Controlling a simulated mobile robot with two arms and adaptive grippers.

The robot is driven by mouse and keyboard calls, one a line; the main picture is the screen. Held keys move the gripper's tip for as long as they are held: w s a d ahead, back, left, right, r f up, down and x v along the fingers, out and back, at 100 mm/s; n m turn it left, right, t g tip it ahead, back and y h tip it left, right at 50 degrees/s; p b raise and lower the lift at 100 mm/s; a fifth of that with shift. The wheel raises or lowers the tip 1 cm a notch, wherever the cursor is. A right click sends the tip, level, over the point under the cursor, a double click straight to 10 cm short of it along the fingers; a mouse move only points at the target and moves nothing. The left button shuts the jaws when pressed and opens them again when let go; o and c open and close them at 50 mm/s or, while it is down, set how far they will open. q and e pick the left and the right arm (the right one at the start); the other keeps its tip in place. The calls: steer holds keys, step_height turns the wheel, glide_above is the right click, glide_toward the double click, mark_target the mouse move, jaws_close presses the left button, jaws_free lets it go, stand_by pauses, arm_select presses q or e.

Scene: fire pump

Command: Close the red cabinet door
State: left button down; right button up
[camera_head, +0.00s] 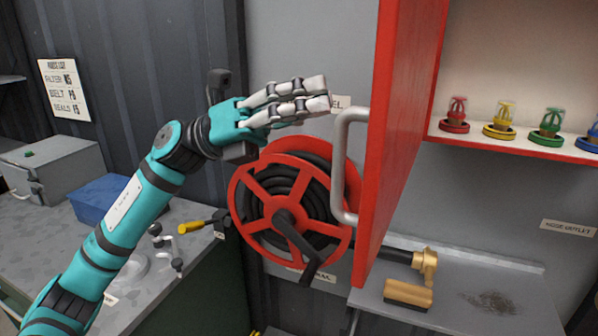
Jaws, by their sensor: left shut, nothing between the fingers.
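The red cabinet door (405,120) stands open at the right of centre, seen nearly edge-on, its outer face toward the left. Its pale bar handle (342,165) is on that left face. The cabinet's white interior (530,60) shows to the right of the door. My left gripper (328,95) reaches in from the left, its fingers together and empty. In the picture its fingertips are just left of the door and above the handle's top end; I cannot tell how far apart they are in depth. My right gripper is out of view.
Red, yellow, green and blue sprinkler heads (500,118) stand on the cabinet's shelf. A red hose reel (290,210) hangs below my left gripper. A brass nozzle (425,265) lies on the lower right counter.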

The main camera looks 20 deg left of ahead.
arm_select(q)
steer(key=s+a+m+y, duration=0.7)
steer(key=s+a+y, duration=0.3)
steer(key=a+y, duration=0.1)
steer(key=p, duration=0.4)
glide_toward(336, 200)
steer(key=d+f, duration=0.1)
steer(key=w+d+f, duration=0.1)
steer(key=d+f, duration=0.1)
steer(key=shift+w+d+f, duration=0.15)
steer(key=shift+w+f, duration=0.05)
steer(key=shift+f, duration=0.15)
steer(key=shift+d+f, duration=0.15)
steer(key=shift+d, duration=0.45)
steer(key=shift+d, duration=0.1)
